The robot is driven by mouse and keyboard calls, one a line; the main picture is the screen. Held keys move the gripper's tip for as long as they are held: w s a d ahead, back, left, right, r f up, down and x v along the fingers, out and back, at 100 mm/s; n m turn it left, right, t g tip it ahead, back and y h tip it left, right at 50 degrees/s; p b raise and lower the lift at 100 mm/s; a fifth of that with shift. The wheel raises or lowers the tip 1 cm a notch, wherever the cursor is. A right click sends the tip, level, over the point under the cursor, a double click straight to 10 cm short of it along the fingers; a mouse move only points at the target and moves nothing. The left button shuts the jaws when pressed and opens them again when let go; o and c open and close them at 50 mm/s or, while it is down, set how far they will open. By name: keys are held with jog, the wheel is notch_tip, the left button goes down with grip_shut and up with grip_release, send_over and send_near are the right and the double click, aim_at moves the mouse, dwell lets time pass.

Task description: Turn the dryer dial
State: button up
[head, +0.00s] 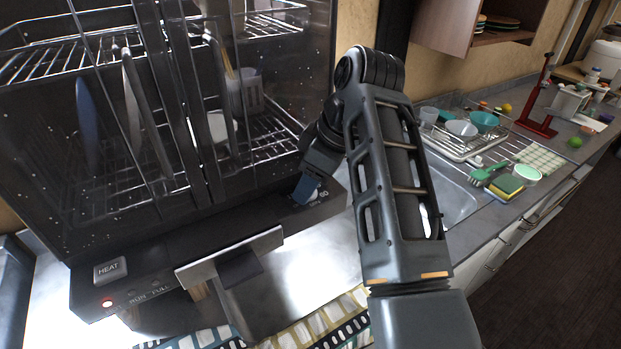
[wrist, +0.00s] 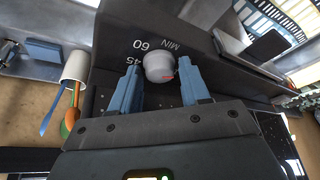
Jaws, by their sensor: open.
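The dryer (head: 150,255) is a dark cabinet with glass doors and wire racks, on the left of the head view. Its dial is a round light-grey knob (wrist: 158,67) with a small red mark, seen in the wrist view beside the printed "MIN", "60" and "45". My gripper (head: 305,188) is at the right end of the dryer's front panel in the head view and hides the dial there. In the wrist view its two blue fingers (wrist: 158,76) are open, one on each side of the dial. I cannot tell if they touch it.
A HEAT button (head: 110,269) and a lit red lamp (head: 107,303) are at the panel's left end. A metal handle (head: 230,257) sticks out in front. A dish rack (head: 465,135) and a sink are to the right. A white cup (wrist: 75,66) with utensils shows in the wrist view.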

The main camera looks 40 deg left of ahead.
jog(key=c, duration=0.7)
jog(key=shift+m, duration=0.4)
jog(key=m+t, duration=0.1)
jog(key=m, duration=0.2)
jog(key=shift+s, duration=0.15)
jog(key=m+t, duration=0.2)
jog(key=m, duration=0.2)
jog(key=shift+s+a, duration=0.1)
jog(key=m+t, duration=0.1)
jog(key=m, duration=0.2)
jog(key=shift+m+h, duration=0.3)
jog(key=shift+h, duration=0.1)
jog(key=shift+s+a+m+t+h, duration=0.1)
jog(key=shift+m+t+h, duration=0.45)
jog(key=shift+m, duration=1.25)
